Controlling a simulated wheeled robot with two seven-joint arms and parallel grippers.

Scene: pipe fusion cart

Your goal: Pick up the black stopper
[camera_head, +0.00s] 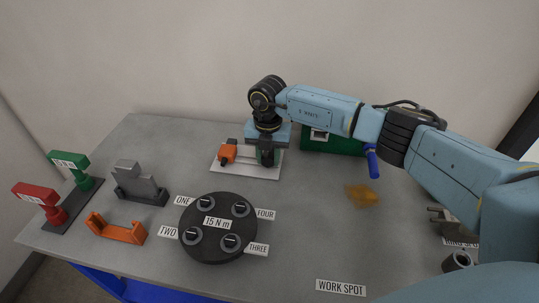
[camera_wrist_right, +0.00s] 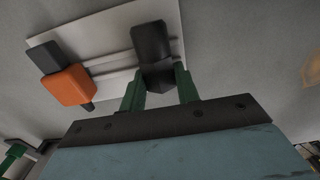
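The black stopper (camera_wrist_right: 153,45) shows in the right wrist view as a dark faceted block at the white plate (camera_wrist_right: 105,55). In the head view it is a dark shape (camera_head: 266,157) under my right gripper (camera_head: 268,154), partly hidden. My right gripper points down over the plate. Its two green fingers (camera_wrist_right: 160,88) stand on either side of the stopper's near end, very close to it. I cannot tell whether they press on it. The stopper stands at the plate, not visibly lifted. My left gripper is not in view.
An orange block with dark ends (camera_head: 227,153) sits left of the stopper. A green box (camera_head: 345,147) and a blue handle (camera_head: 372,162) are to the right. A round black disc (camera_head: 217,227) with several fittings stands in front. A blurred orange-brown thing (camera_head: 363,196) is at right.

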